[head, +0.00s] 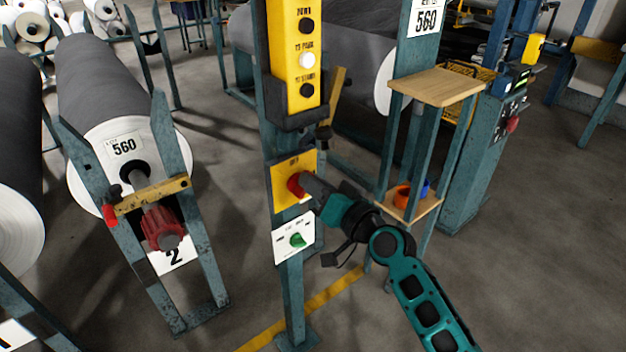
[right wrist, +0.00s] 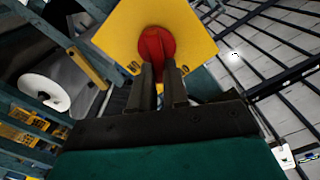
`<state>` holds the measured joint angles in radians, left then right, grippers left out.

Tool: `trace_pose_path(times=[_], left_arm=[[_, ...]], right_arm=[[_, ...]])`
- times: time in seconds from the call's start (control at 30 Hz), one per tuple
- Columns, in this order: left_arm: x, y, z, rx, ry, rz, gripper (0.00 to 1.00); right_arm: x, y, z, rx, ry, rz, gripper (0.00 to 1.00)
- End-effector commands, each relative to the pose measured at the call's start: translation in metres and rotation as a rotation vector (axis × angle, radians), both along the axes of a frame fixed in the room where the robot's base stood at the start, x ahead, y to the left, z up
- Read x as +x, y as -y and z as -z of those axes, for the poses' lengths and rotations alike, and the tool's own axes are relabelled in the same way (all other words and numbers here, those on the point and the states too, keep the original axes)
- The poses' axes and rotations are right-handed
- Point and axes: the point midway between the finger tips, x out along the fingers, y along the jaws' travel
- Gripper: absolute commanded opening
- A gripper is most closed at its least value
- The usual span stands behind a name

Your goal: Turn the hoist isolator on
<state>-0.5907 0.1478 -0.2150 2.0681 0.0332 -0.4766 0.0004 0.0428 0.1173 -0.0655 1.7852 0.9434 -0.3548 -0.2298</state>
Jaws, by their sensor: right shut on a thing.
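The hoist isolator is a red rotary knob (head: 295,185) on a yellow plate (head: 283,201), fixed to a teal post. In the right wrist view the red knob (right wrist: 156,47) sits on the yellow plate (right wrist: 200,30), its grip bar between my fingers. My right gripper (head: 306,186) is shut on the knob, reaching it from the right; its two dark fingers also show in the right wrist view (right wrist: 160,85). Which position the knob points to is hard to tell, as my fingers cover part of it. My left gripper is not in view.
A white plate with a green knob (head: 297,240) is just below. Above hangs a yellow pendant (head: 293,50) with black and white buttons. A wooden-shelved stand (head: 437,87) is to the right, close behind my right arm. Grey rolls (head: 95,80) fill the left.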

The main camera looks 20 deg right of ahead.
Motion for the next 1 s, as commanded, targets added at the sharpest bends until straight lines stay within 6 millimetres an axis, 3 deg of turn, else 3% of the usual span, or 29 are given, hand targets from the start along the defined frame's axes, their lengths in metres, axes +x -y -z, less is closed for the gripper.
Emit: trace_pose_path(times=[1.0], left_arm=[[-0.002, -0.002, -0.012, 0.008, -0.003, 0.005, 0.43]], right_arm=[[0.003, 0.008, 0.016, 0.84, -0.307, -0.001, 0.0]])
